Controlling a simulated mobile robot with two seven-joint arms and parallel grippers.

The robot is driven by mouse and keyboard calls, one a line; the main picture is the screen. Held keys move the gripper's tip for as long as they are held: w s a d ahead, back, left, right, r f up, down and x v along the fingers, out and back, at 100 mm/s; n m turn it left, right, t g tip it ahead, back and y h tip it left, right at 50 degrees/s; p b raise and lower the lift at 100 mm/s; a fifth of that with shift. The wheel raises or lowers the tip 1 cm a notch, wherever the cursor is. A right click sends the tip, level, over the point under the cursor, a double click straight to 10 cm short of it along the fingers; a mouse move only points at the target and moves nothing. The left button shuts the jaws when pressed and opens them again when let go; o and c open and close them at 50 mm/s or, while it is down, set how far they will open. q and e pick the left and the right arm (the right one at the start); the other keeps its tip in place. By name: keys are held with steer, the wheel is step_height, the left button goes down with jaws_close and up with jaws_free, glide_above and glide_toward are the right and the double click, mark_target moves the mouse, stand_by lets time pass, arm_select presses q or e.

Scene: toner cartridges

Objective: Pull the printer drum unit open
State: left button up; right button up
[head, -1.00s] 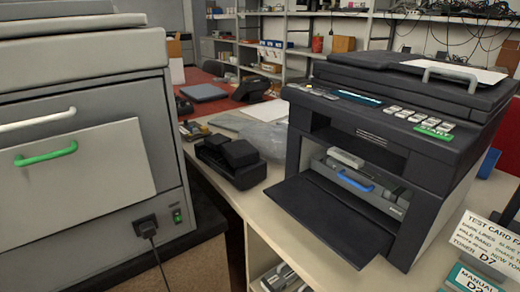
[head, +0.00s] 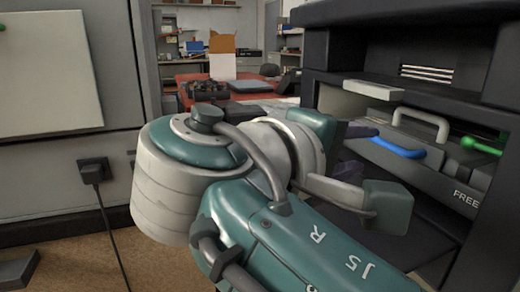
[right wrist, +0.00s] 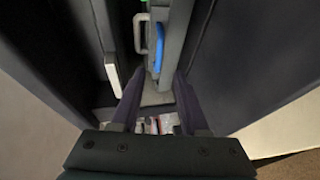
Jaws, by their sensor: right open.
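The dark printer (head: 440,35) stands at the right of the head view, its front bay open. The grey drum unit (head: 425,170) sits inside the bay, with a blue handle (head: 397,147) on its front. The blue handle also shows in the right wrist view (right wrist: 160,45), ahead of the fingertips. My right gripper (head: 362,150) is open and empty in front of the bay, left of the blue handle and apart from it. Its two dark fingers (right wrist: 157,88) point toward the drum unit. My left gripper is out of view.
A pale grey loop handle (head: 422,122) and a green handle (head: 482,145) are close to the blue one. The lowered printer flap (head: 420,210) is partly hidden under my right arm. A grey cabinet (head: 60,170) with a plugged cable stands at left.

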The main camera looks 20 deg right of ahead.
mark_target(384, 144)
steer(key=shift+w+d, duration=0.3)
steer(key=shift+d, duration=0.05)
steer(key=shift+w+d, duration=0.1)
steer(key=shift+d, duration=0.15)
steer(key=b+x, duration=0.1)
steer(key=x, duration=0.7)
steer(key=shift+f, duration=0.15)
jaws_close()
stand_by(0.7)
